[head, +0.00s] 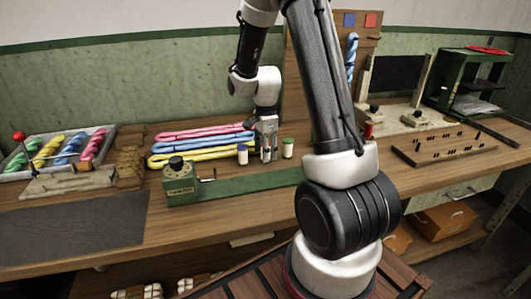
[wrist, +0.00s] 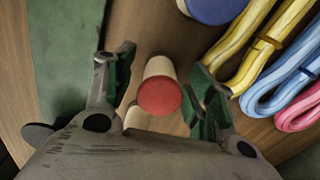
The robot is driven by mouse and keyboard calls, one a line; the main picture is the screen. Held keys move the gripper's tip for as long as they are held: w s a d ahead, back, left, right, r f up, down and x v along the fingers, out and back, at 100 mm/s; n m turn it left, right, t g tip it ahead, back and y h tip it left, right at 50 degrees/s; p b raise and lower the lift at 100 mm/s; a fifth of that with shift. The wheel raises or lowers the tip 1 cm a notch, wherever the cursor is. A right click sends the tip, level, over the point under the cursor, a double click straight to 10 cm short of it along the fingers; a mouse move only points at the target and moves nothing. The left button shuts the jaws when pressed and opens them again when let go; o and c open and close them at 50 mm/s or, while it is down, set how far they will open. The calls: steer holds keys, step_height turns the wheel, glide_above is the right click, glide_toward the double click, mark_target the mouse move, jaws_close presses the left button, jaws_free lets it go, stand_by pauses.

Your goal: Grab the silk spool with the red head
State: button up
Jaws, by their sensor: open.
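The silk spool with the red head (wrist: 160,97) has a cream body and shows in the wrist view between the two fingers of my gripper (wrist: 163,66). Gaps are visible on both sides of it. In the head view my gripper (head: 268,146) points down at the workbench behind the green device and largely hides this spool; its red head cannot be made out there. A blue-headed spool (head: 242,154) stands just left of my gripper; its head also shows in the wrist view (wrist: 215,8). A green-headed spool (head: 288,148) stands just right.
Pink, blue and yellow silk skeins (head: 203,141) lie close behind and left of the spools. A green device (head: 180,183) with a long green strip is in front. A tray of coloured skeins (head: 104,133) is at the left. A pegged wooden board (head: 445,145) lies at the right.

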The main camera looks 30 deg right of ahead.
steer(key=c, duration=1.1)
